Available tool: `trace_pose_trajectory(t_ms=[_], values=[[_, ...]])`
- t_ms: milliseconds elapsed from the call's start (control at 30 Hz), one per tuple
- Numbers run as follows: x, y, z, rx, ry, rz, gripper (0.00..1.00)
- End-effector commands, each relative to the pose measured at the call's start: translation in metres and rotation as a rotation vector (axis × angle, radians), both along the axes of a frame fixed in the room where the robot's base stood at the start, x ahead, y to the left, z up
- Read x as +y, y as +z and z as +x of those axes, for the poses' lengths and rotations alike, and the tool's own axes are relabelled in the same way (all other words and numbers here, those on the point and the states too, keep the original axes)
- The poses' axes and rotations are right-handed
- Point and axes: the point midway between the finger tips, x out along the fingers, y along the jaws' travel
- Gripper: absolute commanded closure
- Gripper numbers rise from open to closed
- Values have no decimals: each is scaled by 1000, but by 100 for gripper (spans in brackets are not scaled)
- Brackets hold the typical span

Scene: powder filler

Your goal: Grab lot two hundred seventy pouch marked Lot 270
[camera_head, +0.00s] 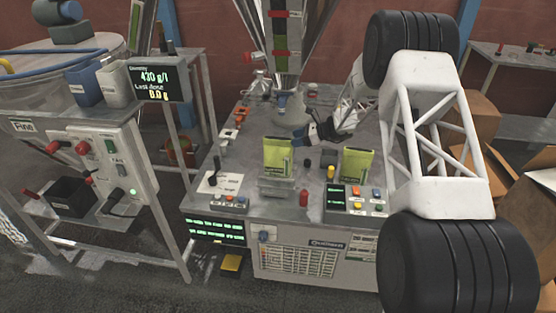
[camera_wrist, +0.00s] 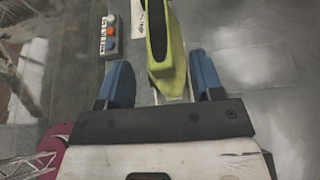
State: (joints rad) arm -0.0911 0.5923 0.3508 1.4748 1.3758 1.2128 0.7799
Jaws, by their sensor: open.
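Two yellow-green pouches stand upright on the machine's bench in the head view. One is the left pouch (camera_head: 278,157), on a small metal stand, and the other is the right pouch (camera_head: 357,165). Their lot markings are too small to read. My gripper (camera_head: 308,131), with blue fingers, is just behind and to the right of the left pouch's top. In the wrist view a pouch (camera_wrist: 158,74), apparently the left one, shows edge-on in the gap between the fingers of my open gripper (camera_wrist: 160,62). Room shows on both sides of it, so the fingers are not closed on it.
A filling spout (camera_head: 288,100) hangs behind the pouches. A red knob (camera_head: 304,198) and a yellow knob (camera_head: 331,172) stand between them. A button panel (camera_head: 358,200) is at the front right. A dosing cabinet (camera_head: 120,165) stands left, and cardboard boxes (camera_head: 482,125) right.

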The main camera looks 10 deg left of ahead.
Motion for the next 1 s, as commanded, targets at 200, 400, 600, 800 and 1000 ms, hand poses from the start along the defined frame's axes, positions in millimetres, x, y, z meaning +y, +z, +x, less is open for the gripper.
trace_pose_trajectory(t_ms=[200, 400, 600, 800, 1000], values=[[1, 0, 0, 0, 0, 0, 40], [13, -6, 0, 1, 2, 0, 40], [33, -15, 0, 0, 1, 0, 40], [47, -20, 0, 0, 1, 0, 40], [48, -20, 1, 0, 0, 0, 40]])
